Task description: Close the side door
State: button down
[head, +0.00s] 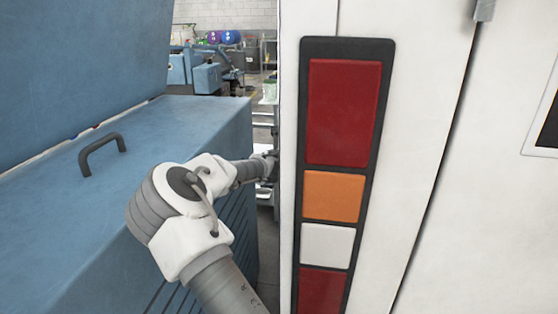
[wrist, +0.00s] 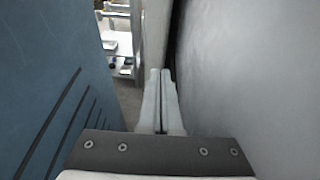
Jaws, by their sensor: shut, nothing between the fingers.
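A white vehicle body with a tail-light strip (head: 340,170) fills the right of the head view. In the wrist view, a large pale panel (wrist: 255,70), which looks like the side door, stands upright along the right. A dark narrow gap separates it from a thinner pale panel edge (wrist: 155,30). I cannot tell how far the door stands open. My gripper (wrist: 162,73) is shut and empty, its fingertips pointing at the lower end of that gap. Contact with the panel cannot be told. In the head view the white body hides my gripper.
A blue cabinet (head: 165,130) with a black handle (head: 102,152) stands close on the left and also shows in the wrist view (wrist: 50,90). Only a narrow passage lies between it and the vehicle. A shelf (wrist: 117,45) stands beyond, past bare floor.

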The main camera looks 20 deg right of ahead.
jog(key=v, duration=1)
jog(key=w+d+r+t+h+b, duration=0.2)
jog(key=w+d+r+t, duration=0.1)
jog(key=w+r, duration=0.65)
jog(key=p+x, duration=0.2)
jog(key=x, duration=1.1)
jog(key=shift+w+d+f, duration=0.2)
jog(key=shift+w+f, duration=0.1)
jog(key=shift+f, duration=0.15)
